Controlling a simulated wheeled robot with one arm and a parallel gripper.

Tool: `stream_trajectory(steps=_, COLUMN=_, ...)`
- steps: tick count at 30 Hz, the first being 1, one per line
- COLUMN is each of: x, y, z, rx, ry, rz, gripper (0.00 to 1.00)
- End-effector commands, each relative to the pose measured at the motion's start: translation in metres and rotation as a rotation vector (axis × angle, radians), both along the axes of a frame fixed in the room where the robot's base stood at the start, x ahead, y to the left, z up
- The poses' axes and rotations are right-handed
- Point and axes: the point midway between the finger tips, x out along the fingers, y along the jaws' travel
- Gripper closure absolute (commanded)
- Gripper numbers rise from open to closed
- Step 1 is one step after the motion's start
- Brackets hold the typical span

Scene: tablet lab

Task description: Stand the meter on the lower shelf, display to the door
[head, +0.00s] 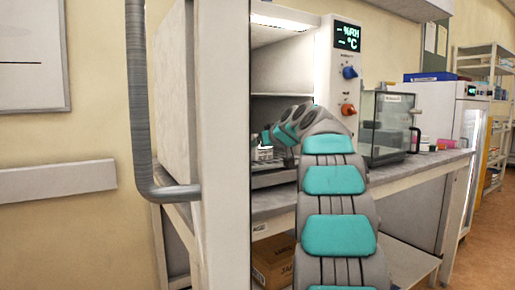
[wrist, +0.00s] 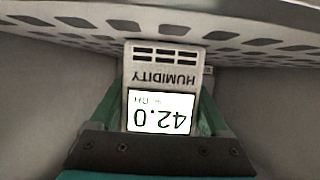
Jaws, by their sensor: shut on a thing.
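The meter (wrist: 160,85) is a small pale block with a lit display reading 42.0, the word HUMIDITY and vent slots. My gripper (wrist: 162,95) is shut on it, one green finger on each side. The display faces the wrist camera, its text upside down in that picture. The vented end is at a perforated shelf (wrist: 75,28); I cannot tell whether they touch. In the head view, my gripper (head: 266,137) is inside the open chamber, above the lower shelf (head: 272,179). The meter (head: 263,154) shows there as a small pale shape, partly hidden by my arm.
A tall pale panel (head: 224,150) and a grey pipe (head: 143,100) stand left of the opening. The chamber's control column (head: 345,75) is right of my arm. A glass-fronted box (head: 388,128) stands on the bench farther right. A cardboard box (head: 273,262) is below.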

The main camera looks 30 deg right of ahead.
Motion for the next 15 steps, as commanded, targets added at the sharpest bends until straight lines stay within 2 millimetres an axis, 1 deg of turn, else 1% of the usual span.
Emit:
stream_trajectory(steps=11, x=0.0012, y=-0.0001, z=-0.0034, rx=0.000, ry=-0.001, rz=0.000, gripper=0.77)
stream_trajectory(steps=12, x=0.0012, y=-0.0001, z=-0.0037, rx=0.000, ry=-0.001, rz=0.000, gripper=0.19)
stream_trajectory(steps=15, x=0.0011, y=-0.0003, z=-0.0028, rx=0.000, ry=-0.001, rz=-0.001, gripper=0.08)
